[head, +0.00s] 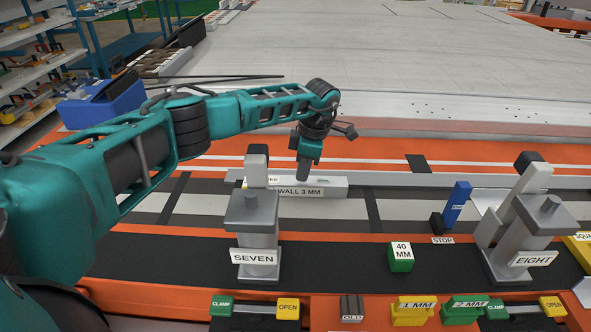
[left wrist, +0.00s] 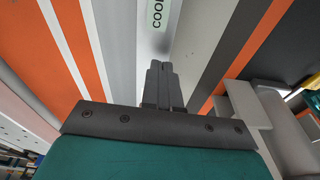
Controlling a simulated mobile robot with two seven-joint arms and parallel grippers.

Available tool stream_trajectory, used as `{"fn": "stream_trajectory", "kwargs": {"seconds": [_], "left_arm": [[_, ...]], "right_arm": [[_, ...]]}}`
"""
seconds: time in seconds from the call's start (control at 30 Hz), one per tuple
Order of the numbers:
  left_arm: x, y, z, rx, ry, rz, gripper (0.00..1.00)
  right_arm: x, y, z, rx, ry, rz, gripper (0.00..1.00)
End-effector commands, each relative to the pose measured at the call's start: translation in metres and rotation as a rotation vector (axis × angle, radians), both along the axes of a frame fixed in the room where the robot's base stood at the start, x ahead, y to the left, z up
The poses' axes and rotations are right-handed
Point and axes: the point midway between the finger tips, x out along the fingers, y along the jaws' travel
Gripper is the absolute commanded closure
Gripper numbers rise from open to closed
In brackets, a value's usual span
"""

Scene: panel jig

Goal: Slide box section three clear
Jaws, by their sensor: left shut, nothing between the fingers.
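A light grey box section labelled WALL 3 MM (head: 335,187) lies along the jig, behind the clamp tower marked SEVEN (head: 252,225), which hides part of it. My left gripper (head: 303,178) points down at the bar, its shut fingertips at or just above its top face; I cannot tell whether they touch. My right gripper is out of view.
A clamp tower marked EIGHT (head: 535,225), a blue stop (head: 457,203) and a green 40 MM block (head: 401,257) stand to the right. A rail (head: 400,179) runs behind. Yellow and green blocks (head: 412,311) line the front edge. A wide pale panel (head: 400,60) fills the back.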

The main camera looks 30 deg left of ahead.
Motion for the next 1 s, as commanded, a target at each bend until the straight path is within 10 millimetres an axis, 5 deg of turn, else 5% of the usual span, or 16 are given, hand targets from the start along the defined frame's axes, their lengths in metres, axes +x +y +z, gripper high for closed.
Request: {"fn": "stream_trajectory", "kwargs": {"seconds": [0.13, 0.27, 0.7, 1.0], "left_arm": [[-0.011, 0.019, 0.0, 0.0, 0.001, 0.0, 1.0], [-0.009, 0.016, -0.016, -0.001, 0.001, -0.002, 1.0], [-0.01, 0.015, -0.021, -0.001, 0.004, -0.002, 1.0], [0.015, -0.034, -0.029, -0.004, 0.004, -0.007, 1.0]], "right_arm": [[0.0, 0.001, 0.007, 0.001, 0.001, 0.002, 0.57], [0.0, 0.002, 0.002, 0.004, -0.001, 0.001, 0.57], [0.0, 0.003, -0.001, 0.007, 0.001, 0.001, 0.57], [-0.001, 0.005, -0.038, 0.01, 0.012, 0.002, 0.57]]}}
